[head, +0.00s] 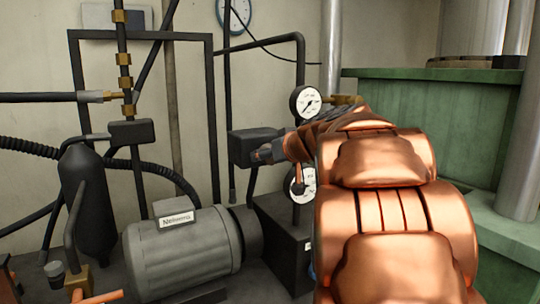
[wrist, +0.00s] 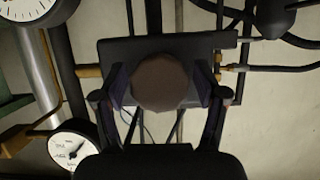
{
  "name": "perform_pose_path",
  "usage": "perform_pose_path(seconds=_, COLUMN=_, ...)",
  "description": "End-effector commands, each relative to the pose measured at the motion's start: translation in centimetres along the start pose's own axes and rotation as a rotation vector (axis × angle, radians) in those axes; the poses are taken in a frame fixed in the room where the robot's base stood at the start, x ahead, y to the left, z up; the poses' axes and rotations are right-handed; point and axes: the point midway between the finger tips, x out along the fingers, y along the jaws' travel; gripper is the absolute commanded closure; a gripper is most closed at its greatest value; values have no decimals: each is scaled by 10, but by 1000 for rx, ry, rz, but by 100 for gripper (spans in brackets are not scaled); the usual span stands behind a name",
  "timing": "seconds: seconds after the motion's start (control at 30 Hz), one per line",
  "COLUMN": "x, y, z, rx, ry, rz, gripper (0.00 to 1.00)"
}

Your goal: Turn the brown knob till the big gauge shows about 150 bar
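The brown knob (wrist: 165,82) is at the centre of the wrist view, in front of a dark block (head: 252,148). My gripper (wrist: 165,88) has one finger on each side of the knob, with what look like narrow gaps. In the head view my copper-coloured arm hides the knob and much of the gripper. One white gauge (head: 306,102) stands above and right of the block; it also shows at the lower left of the wrist view (wrist: 70,148). Another gauge (head: 301,186) is lower, partly hidden by my arm. I cannot tell which is bigger or read their values.
A grey motor (head: 180,250) and a black cylinder (head: 88,205) stand at the left among hoses and pipes. A green tank (head: 440,115) is at the right. A round dial (head: 235,14) hangs on the back wall. A brass fitting (head: 345,99) sits beside the upper gauge.

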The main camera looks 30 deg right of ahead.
Motion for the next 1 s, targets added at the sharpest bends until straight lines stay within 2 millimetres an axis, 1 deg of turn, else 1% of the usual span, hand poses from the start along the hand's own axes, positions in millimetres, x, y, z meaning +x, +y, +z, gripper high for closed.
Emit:
perform_pose_path(seconds=0.03, x=0, y=0, z=0, rx=0, ry=0, rz=0, gripper=37)
perform_pose_path(seconds=0.07, x=0, y=0, z=0, rx=0, ry=0, rz=0, gripper=40)
perform_pose_path(seconds=0.47, x=0, y=0, z=0, rx=0, ry=0, rz=0, gripper=82)
perform_pose_path(seconds=0.77, x=1, y=0, z=2, rx=31, ry=0, rz=-15, gripper=82)
perform_pose_path(seconds=1.0, x=2, y=0, z=2, rx=137, ry=4, rz=-59, gripper=82)
